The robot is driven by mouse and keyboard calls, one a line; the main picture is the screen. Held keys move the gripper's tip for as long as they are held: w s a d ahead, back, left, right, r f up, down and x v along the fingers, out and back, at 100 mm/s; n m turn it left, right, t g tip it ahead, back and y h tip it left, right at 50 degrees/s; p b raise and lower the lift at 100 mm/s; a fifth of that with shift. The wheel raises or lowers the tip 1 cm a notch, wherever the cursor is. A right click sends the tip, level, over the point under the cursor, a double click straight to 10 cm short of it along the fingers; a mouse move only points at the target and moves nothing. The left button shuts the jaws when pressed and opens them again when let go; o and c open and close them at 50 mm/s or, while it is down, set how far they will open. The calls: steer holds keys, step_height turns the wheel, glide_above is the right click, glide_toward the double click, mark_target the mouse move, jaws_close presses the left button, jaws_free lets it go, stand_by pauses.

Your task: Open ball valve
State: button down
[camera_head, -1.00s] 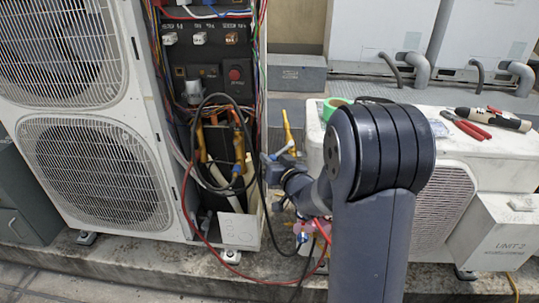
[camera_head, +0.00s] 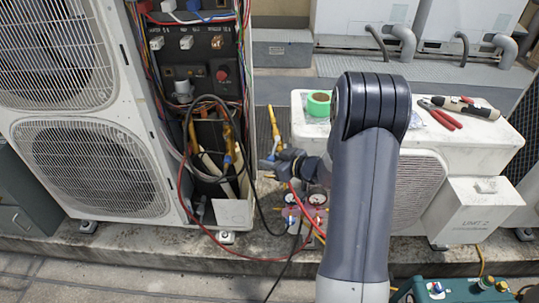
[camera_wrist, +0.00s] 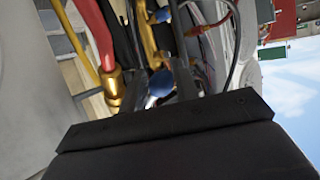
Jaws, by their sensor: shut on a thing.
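The ball valve's blue handle (camera_wrist: 160,86) shows in the wrist view between the dark fingers of my gripper (camera_wrist: 158,92), which is shut on it. A brass pipe (camera_wrist: 147,38) runs behind the handle. A second blue part (camera_wrist: 162,14) lies farther up. In the head view my gripper (camera_head: 268,164) is just right of the open condenser cabinet (camera_head: 232,212), below an upright brass pipe (camera_head: 274,122). My arm hides part of this area, and the handle's exact angle is hard to tell there.
Looping black and red hoses (camera_head: 190,205) hang by the cabinet. A gauge manifold (camera_head: 305,212) stands below my gripper. A white unit (camera_head: 420,130) at right bears green tape (camera_head: 318,103) and red pliers (camera_head: 440,116).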

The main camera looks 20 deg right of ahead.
steer(key=shift+w+r, duration=0.1)
steer(key=shift+r, duration=0.1)
steer(key=c, duration=1.3)
jaws_free()
steer(key=shift+a, duration=0.1)
steer(key=shift+o, duration=0.8)
steer(key=shift+f, duration=0.1)
